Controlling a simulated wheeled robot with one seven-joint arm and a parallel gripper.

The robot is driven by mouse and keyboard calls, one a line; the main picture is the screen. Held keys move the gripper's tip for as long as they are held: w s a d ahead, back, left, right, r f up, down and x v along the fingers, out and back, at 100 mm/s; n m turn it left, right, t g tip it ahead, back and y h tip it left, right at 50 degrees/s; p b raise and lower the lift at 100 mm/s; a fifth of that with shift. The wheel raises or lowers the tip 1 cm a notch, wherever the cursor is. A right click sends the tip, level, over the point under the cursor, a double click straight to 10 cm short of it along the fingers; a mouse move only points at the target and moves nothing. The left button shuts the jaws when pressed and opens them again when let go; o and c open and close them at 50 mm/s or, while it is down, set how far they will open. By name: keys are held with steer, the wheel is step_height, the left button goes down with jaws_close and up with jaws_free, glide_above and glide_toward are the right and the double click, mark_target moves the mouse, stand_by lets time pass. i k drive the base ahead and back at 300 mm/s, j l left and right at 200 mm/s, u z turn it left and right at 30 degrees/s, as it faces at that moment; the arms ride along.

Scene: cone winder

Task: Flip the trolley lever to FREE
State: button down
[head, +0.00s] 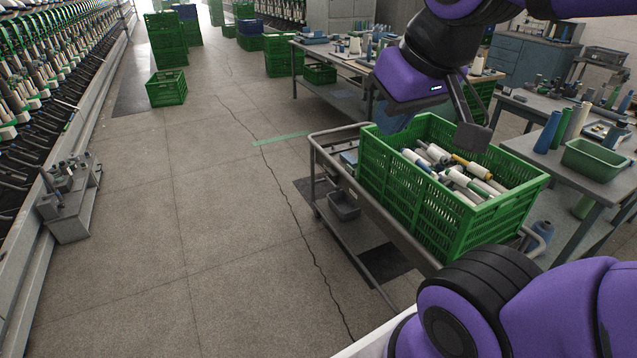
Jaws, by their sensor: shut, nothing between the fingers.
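The trolley (318,168) is a grey metal frame with a tube rail and a lower shelf. A large green crate (428,213) stands on top of it, filled with white, blue and yellow bobbins (452,168). I cannot make out the trolley's lever or any FREE marking; the crate and my arm cover much of the trolley. My gripper (473,137) is shut and empty, above the far part of the crate. The purple hand and dark finger parts show, apart from the bobbins as far as I can tell.
Worktables with cones stand behind (345,68) and at right (595,187), the latter holding a green tray (597,160). A small green crate (166,88) sits on the floor. Winding machines line the left, with a grey stand (70,205). The floor left of the trolley is clear.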

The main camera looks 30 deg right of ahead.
mark_target(337, 188)
steer(key=i+j+z, duration=0.25)
steer(key=i+j, duration=0.75)
steer(key=i+l, duration=0.4)
steer(key=i+l+z, duration=0.15)
steer(key=i+l, duration=0.25)
steer(key=i, duration=0.25)
